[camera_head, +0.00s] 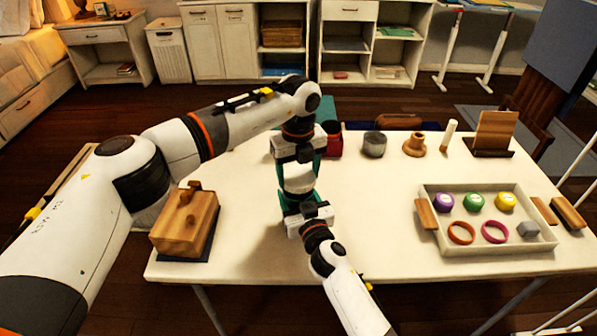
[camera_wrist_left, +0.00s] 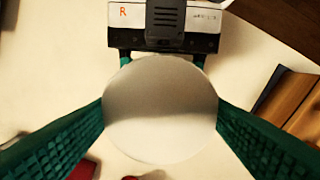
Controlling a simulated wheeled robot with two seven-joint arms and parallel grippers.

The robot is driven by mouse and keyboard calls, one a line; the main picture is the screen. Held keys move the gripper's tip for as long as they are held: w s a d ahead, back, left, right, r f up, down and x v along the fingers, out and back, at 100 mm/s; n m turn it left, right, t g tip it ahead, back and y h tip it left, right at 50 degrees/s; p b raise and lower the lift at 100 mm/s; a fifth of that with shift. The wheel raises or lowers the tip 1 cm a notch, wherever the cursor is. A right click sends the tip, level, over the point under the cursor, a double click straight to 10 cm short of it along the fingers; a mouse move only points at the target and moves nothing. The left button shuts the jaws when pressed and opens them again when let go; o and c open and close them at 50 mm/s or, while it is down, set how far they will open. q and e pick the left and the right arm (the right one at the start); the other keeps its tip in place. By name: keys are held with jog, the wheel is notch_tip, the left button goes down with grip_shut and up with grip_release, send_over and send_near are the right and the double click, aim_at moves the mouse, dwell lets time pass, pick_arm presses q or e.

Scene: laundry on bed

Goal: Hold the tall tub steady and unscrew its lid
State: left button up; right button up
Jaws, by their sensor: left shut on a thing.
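The tall tub stands upright at the left-middle of the table; its white upper part (camera_head: 298,180) shows in the head view. The left wrist view looks down on its round, pale lid (camera_wrist_left: 160,110). My left gripper (camera_head: 303,165) comes from above and is shut on the lid, with a green finger on each side of it. My right gripper (camera_head: 301,203) reaches in low from the front, its green fingers on both sides of the tub's body. Its housing also shows in the left wrist view (camera_wrist_left: 163,28). The lid hides its fingertips, so I cannot tell whether they press on the tub.
A wooden box (camera_head: 185,225) stands at the left front. A red cup (camera_head: 333,138), a grey pot (camera_head: 374,144) and a wooden candle holder (camera_head: 414,145) stand along the back. A tray (camera_head: 432,235) with lids and rings is at the right. The table between is clear.

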aim_at(298, 176)
pick_arm(q)
jog(key=shift+r, duration=2)
pick_arm(e)
jog(key=o, duration=2)
jog(key=shift+c, duration=0.2)
jog(key=shift+s, duration=0.1)
